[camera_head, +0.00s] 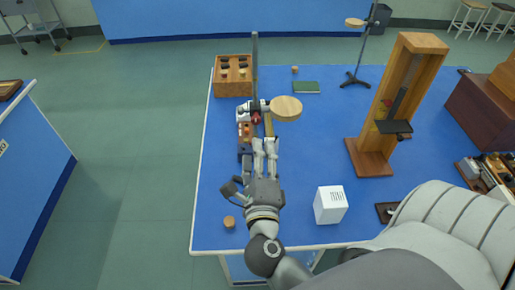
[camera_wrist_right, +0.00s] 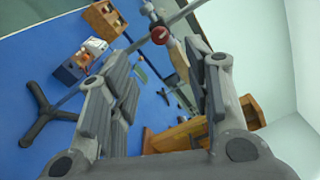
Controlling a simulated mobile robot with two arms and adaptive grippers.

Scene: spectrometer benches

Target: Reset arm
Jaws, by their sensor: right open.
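My right gripper (camera_head: 265,144) reaches over the blue bench in the head view, with its fingers pointing toward a rod stand (camera_head: 255,62). Its two fingers are apart in the right wrist view (camera_wrist_right: 158,55). A clamp with a red knob (camera_head: 256,118) sits on the rod just past the fingertips; the red knob (camera_wrist_right: 160,35) also shows in the wrist view. A wooden piece (camera_wrist_right: 180,60) of the clamp shows beyond the gap between the fingers; I cannot tell if they touch it. My left gripper is not in view.
A round wooden disc (camera_head: 286,107) is beside the clamp. A white box (camera_head: 330,205) and a cork (camera_head: 229,222) are near the front.

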